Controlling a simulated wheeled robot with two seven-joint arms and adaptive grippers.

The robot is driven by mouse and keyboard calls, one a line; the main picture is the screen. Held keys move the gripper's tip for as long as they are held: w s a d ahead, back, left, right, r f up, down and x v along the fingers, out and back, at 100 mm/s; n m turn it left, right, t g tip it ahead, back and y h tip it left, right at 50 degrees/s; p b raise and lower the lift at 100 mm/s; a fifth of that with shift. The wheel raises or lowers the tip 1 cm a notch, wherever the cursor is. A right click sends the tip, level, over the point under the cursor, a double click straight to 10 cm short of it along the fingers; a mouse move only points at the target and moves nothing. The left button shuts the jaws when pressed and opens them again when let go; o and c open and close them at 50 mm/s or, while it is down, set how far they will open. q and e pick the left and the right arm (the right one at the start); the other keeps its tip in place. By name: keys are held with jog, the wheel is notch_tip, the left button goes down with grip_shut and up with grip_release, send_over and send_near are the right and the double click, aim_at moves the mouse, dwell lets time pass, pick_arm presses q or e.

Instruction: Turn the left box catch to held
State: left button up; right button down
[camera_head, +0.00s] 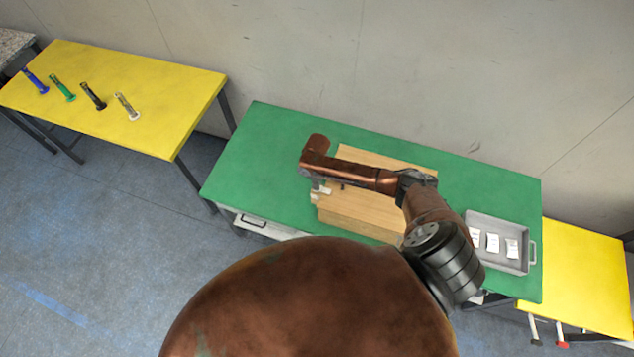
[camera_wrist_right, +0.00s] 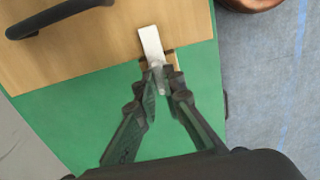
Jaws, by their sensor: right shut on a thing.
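A wooden box (camera_head: 360,218) lies on the green table (camera_head: 265,150), partly hidden under my right arm. In the right wrist view, a white catch (camera_wrist_right: 151,42) sits at the edge of the box's wooden face (camera_wrist_right: 90,45). My right gripper (camera_wrist_right: 163,82) has its fingertips closed on the near end of this catch. In the head view, the gripper is at the box's left end, small and partly hidden by my wrist. My left gripper is not in view.
A black handle (camera_wrist_right: 55,18) stands on the box face. A grey tray (camera_head: 483,221) with several white cards is at the table's right. A yellow table (camera_head: 150,95) at left holds several coloured handled tools; another yellow table (camera_head: 585,275) is at right. The green table's left end is clear.

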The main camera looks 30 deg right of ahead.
jog(key=shift+w, duration=0.1)
dwell(0.3)
jog(key=c, duration=2)
grip_release()
jog(key=shift+c, duration=0.2)
notch_tip(320, 180, up, 12)
